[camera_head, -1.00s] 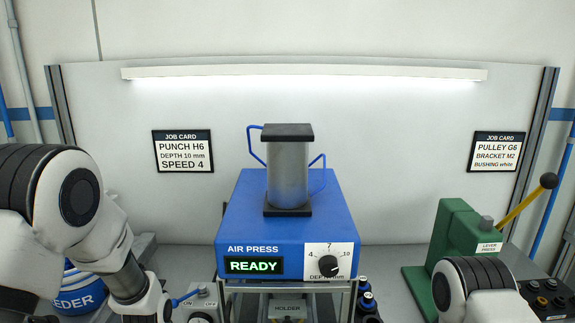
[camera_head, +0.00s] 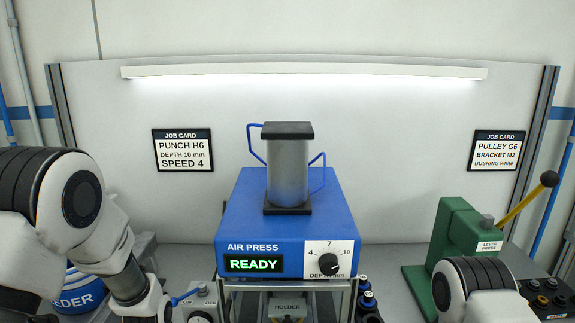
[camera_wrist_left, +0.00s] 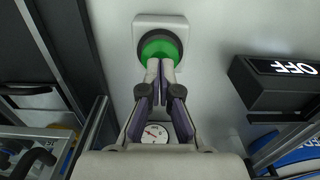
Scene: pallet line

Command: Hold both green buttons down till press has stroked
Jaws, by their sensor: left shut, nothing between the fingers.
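The air press (camera_head: 290,215) stands at the centre of the head view, its display lit with READY. One green button (camera_wrist_left: 158,47) in a dark ring on a pale box shows in the left wrist view. My left gripper (camera_wrist_left: 161,66) is shut and empty, its fingertips in front of the lower part of this button. I cannot tell whether the fingertips touch it or whether it is pressed. The second green button is not visible in any view. My right gripper is out of view; only part of my right arm shows at lower right in the head view.
A green lever press (camera_head: 460,240) stands at right. A blue feeder (camera_head: 80,290) is at left, partly behind my left arm. The depth dial (camera_head: 328,261) is on the press front. In the wrist view, a dark box marked OFF (camera_wrist_left: 280,83) is right of the button.

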